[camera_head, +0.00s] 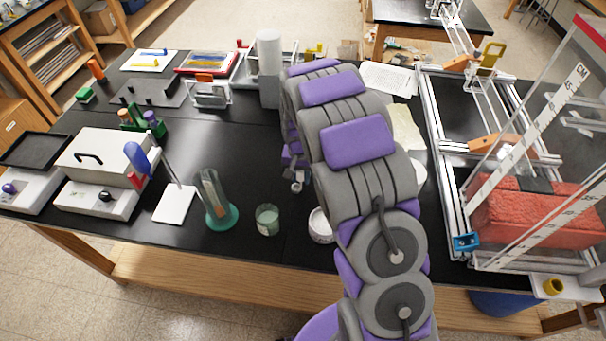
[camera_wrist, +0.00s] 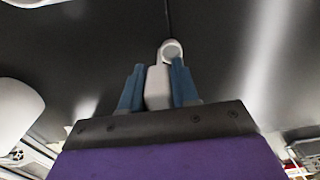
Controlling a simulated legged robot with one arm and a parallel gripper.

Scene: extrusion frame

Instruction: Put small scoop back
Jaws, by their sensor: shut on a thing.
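In the wrist view, the small scoop (camera_wrist: 157,88) is pale grey-white, with a thick handle and a small round end. My gripper (camera_wrist: 157,80) has its two blue fingers shut on the handle, one on each side. The round end sticks out past the fingertips, over the black tabletop. In the head view my grey and purple arm crosses the middle of the table and hides most of the gripper. A small pale piece shows at the arm's left edge there, too small to name surely.
On the black table (camera_head: 255,180), a round white container (camera_head: 320,226) stands partly behind my arm, with a glass beaker (camera_head: 267,218) and a green-based cylinder (camera_head: 216,200) to its left. A tall grey cylinder (camera_head: 269,70) stands behind. An aluminium frame (camera_head: 445,165) is at right.

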